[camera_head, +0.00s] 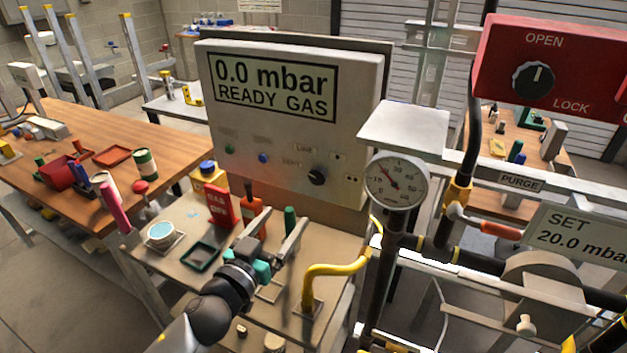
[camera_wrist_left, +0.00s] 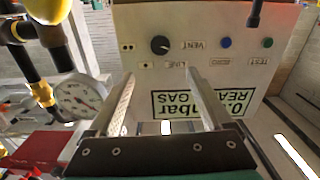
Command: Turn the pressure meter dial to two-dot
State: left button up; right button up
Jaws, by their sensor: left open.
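The pressure meter (camera_head: 285,110) is a large cream box with a screen reading "0.0 mbar READY GAS". Its black dial (camera_head: 317,177) sits low on the right of the front face, among a "VENT" label, a "LINE" label and small dotted plates. The two-dot plate (camera_head: 352,178) is right of the dial. Where the dial points is too small to tell. My left gripper (camera_head: 279,220) is open and empty, below and in front of the panel, apart from the dial. In the left wrist view the meter appears upside down, with the dial (camera_wrist_left: 160,45) beyond the gap between the fingers (camera_wrist_left: 160,78).
A round gauge (camera_head: 397,181) on black piping and a yellow hose (camera_head: 335,269) stand right of my left gripper. A red OPEN/LOCK box (camera_head: 550,62) is upper right.

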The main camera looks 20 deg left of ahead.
aim_at(316, 177)
pick_arm(q)
jog(key=w, duration=1)
jog(key=w+d, duration=0.1)
jog(key=w, duration=0.3)
jog(key=shift+w, duration=0.4)
grip_shut()
